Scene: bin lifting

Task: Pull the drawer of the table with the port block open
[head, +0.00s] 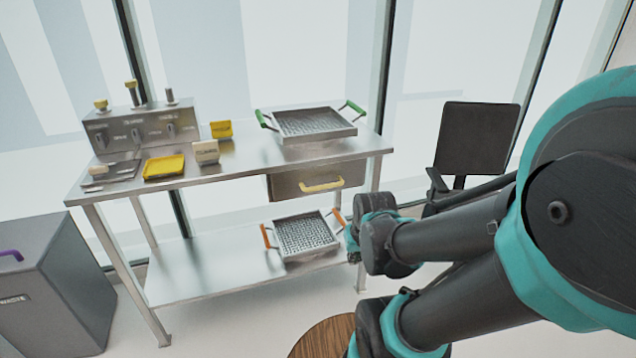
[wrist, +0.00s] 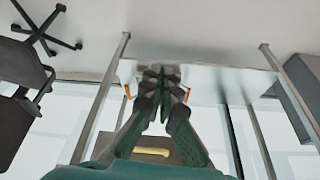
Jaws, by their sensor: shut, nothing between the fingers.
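The steel table (head: 240,158) carries the grey port block (head: 142,127) at its back left, with several plugs on top. The drawer (head: 290,187) under the tabletop's right end looks closed and has a yellow handle (head: 322,186). In the wrist view, which looks upside down, the yellow handle (wrist: 152,152) shows low, just beyond my fingers' bases. My gripper (wrist: 160,72) is shut with its fingertips together, empty and apart from the handle. In the head view my gripper is mostly hidden by my arm, right of and below the drawer.
A green-handled tray (head: 312,138) sits on the tabletop's right side. An orange-handled tray (head: 304,257) sits on the lower shelf (head: 205,270). A dark chair (head: 476,138) stands right of the table, a grey bin (head: 50,285) left. A round wooden top (head: 325,338) is in front.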

